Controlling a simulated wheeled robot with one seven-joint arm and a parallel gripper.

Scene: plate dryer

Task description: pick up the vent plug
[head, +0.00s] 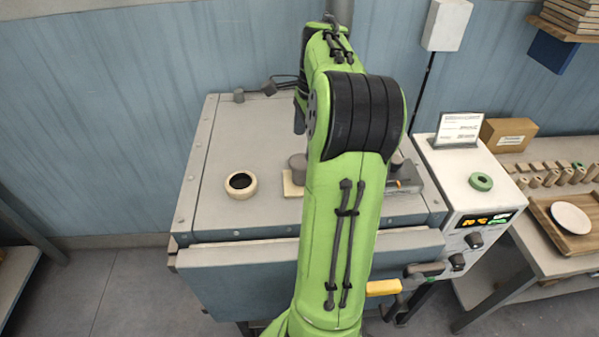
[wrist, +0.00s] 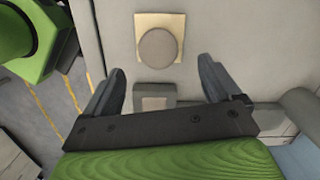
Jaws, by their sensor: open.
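The vent plug appears to be the dark grey round piece (head: 298,163) on a cream square pad (head: 291,188) on top of the dryer, partly hidden by my arm in the head view. In the wrist view the plug (wrist: 158,48) shows from above as a round disc on the cream pad (wrist: 144,20). My gripper (wrist: 160,66) is open and empty. Its fingers are spread, with the plug ahead of the gap between the tips, apart from both.
A cream ring with a dark hole (head: 231,190) sits on the dryer top (head: 230,135), left of the plug. A grey square block (wrist: 154,96) lies between the finger bases in the wrist view. A control box (head: 463,200) with a green ring (head: 481,181) stands right.

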